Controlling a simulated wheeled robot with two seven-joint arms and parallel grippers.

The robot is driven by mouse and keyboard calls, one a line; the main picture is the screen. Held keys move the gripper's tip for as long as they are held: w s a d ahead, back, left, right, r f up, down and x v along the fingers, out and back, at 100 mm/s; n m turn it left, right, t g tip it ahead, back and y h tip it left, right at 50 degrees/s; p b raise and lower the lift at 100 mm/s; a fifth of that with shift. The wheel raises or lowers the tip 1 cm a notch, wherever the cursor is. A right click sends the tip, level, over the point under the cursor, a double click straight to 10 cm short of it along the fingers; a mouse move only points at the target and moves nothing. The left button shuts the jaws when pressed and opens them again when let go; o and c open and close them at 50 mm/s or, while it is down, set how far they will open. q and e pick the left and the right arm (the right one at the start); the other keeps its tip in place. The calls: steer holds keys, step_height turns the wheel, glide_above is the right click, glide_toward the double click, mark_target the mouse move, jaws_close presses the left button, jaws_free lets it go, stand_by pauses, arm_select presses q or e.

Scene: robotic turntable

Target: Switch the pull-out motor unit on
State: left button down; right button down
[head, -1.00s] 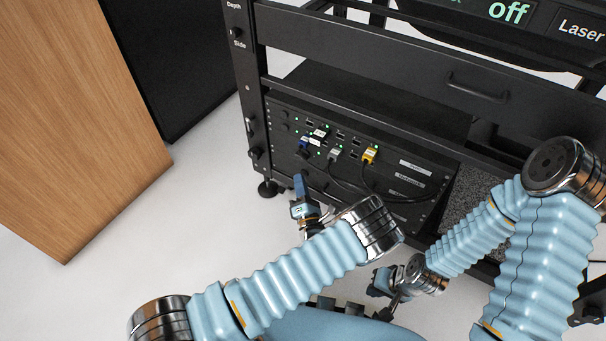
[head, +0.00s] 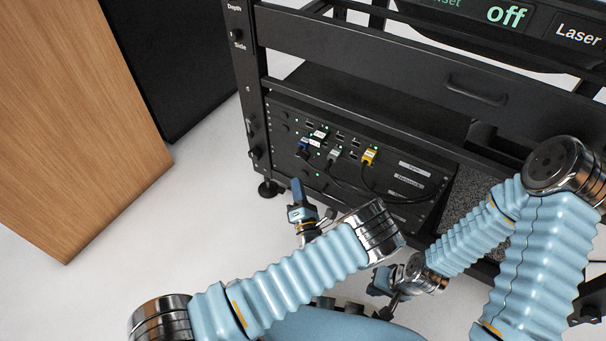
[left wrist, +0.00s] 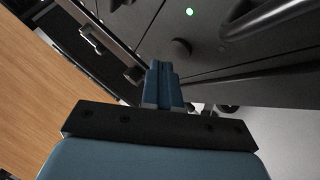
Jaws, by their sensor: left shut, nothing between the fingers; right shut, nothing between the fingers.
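The motor unit is a black panel (head: 385,180) low in the black rack, with blue, grey and yellow plugs, several small green lights and white labels. My left gripper (head: 296,183) is shut and empty, in front of the panel's lower left part and apart from the plugs. In the left wrist view the closed blue fingers (left wrist: 160,72) point at a black face with a round black knob (left wrist: 180,48) and a lit green light (left wrist: 190,12). My right gripper (head: 378,284) is low in the middle of the head view, shut and away from the panel. I cannot tell which control is the switch.
A drawer with a handle (head: 477,90) is above the panel. A wooden cabinet (head: 75,120) stands at the left. Pale floor (head: 205,215) is clear between it and the rack.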

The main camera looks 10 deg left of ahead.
arm_select(q)
steer(key=s, duration=0.2)
steer(key=s+a+p, duration=0.2)
steer(key=s, duration=0.1)
steer(key=shift+s, duration=0.3)
stand_by(0.4)
